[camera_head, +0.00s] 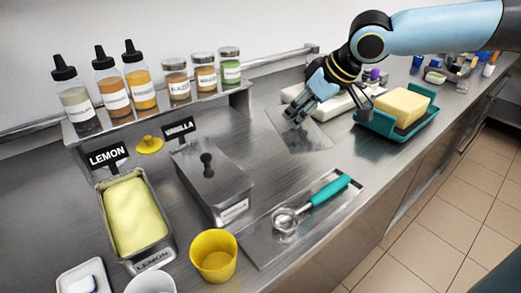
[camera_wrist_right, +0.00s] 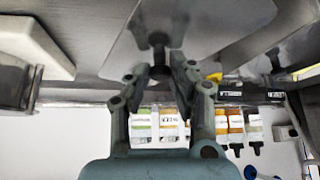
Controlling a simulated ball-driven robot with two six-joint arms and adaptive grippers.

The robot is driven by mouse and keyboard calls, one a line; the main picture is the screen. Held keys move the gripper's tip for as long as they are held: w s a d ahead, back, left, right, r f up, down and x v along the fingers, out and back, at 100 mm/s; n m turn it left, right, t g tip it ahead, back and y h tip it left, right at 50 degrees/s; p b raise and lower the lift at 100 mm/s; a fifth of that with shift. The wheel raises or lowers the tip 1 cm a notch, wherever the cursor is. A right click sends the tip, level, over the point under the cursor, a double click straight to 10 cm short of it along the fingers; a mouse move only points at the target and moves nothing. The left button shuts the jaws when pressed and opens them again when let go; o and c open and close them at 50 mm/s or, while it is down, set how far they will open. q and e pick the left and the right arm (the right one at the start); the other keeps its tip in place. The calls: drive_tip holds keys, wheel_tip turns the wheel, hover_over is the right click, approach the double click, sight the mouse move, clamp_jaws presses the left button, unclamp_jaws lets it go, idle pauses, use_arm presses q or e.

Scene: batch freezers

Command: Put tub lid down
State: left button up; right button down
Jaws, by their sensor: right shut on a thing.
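The tub lid (camera_head: 312,137) is a flat steel plate over the counter behind the tubs. My right gripper (camera_head: 294,122) is above it, shut on its dark knob. In the right wrist view the lid (camera_wrist_right: 215,22) spans the top and the knob (camera_wrist_right: 158,42) sits between my fingertips (camera_wrist_right: 160,70). I cannot tell whether the lid touches the counter. The lemon tub (camera_head: 163,255) is open, with pale yellow ice cream showing. The vanilla tub (camera_head: 232,208) beside it has its own knobbed lid on. My left gripper is not in view.
A scoop (camera_head: 330,190) with a teal handle lies on a steel tray (camera_head: 262,256) in front. A yellow cup (camera_head: 213,257) stands left of it. A teal tray (camera_head: 375,124) with a yellow block (camera_head: 402,106) is at right. Bottles and jars line the back shelf (camera_head: 188,110).

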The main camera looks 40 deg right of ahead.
sight(274, 124)
drive_tip(key=w+a+f, duration=0.1)
drive_tip(key=w+f, duration=0.1)
drive_tip(key=w+a+f+b, duration=0.1)
drive_tip(key=w, duration=0.2)
drive_tip(key=w+a+f+b, duration=0.1)
drive_tip(key=w+a+f, duration=0.1)
drive_tip(key=w, duration=0.1)
drive_tip(key=shift+w+f, duration=0.2)
drive_tip(key=shift+f, duration=0.1)
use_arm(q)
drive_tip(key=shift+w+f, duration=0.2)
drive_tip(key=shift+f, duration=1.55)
use_arm(e)
drive_tip(key=shift+f, duration=2)
drive_tip(key=shift+s+f, duration=0.1)
drive_tip(key=c, duration=1.2)
unclamp_jaws()
drive_tip(key=shift+o, duration=0.2)
use_arm(q)
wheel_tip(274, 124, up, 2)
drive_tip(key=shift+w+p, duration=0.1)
drive_tip(key=shift+p, duration=0.75)
use_arm(e)
drive_tip(key=v, duration=1.2)
